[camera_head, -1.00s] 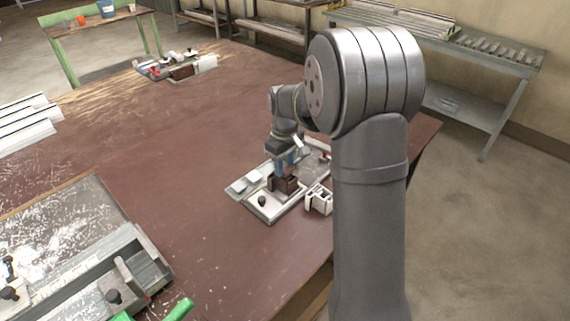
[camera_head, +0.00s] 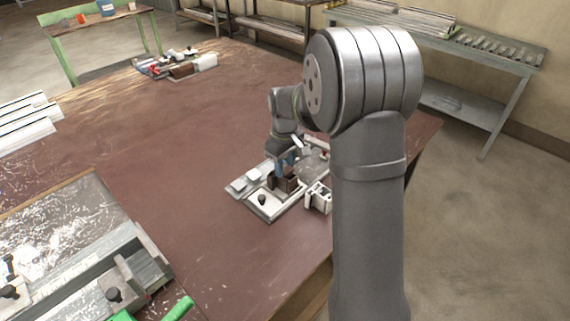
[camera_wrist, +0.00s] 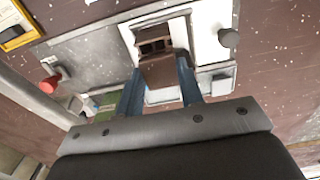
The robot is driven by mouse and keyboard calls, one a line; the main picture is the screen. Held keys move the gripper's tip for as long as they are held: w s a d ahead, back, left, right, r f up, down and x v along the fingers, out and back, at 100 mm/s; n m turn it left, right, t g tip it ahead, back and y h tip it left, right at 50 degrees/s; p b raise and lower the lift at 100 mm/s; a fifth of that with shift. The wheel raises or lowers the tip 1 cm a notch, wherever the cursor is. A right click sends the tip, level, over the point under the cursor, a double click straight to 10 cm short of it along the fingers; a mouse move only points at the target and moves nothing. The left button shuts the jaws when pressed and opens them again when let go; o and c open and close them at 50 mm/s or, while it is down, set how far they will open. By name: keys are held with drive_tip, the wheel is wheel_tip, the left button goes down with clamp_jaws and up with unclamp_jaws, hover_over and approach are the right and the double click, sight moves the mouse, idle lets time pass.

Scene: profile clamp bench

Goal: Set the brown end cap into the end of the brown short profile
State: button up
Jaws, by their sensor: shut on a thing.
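The brown short profile (camera_wrist: 152,36) stands in a pale clamp fixture, its slotted end showing in the wrist view. In the head view the profile (camera_head: 284,184) is small, below my gripper (camera_head: 287,162). In the wrist view my gripper (camera_wrist: 160,82) has its blue fingers shut on the brown end cap (camera_wrist: 162,72). The cap lies close to the near side of the profile's slotted end in the picture. I cannot tell whether they touch. The fingers hide the cap's sides.
The fixture plate (camera_head: 243,187) has a black knob (camera_head: 262,200) and a white block (camera_head: 319,198) beside it. A red knob (camera_wrist: 49,84) is at left in the wrist view. A second fixture (camera_head: 180,66) stands far left. The table's middle is clear.

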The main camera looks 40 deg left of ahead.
drive_tip(key=shift+f, duration=0.1)
idle(0.3)
drive_tip(key=o, duration=1.5)
drive_tip(key=shift+r, duration=3.05)
drive_tip(key=shift+f, duration=3.1)
drive_tip(key=shift+r, duration=0.15)
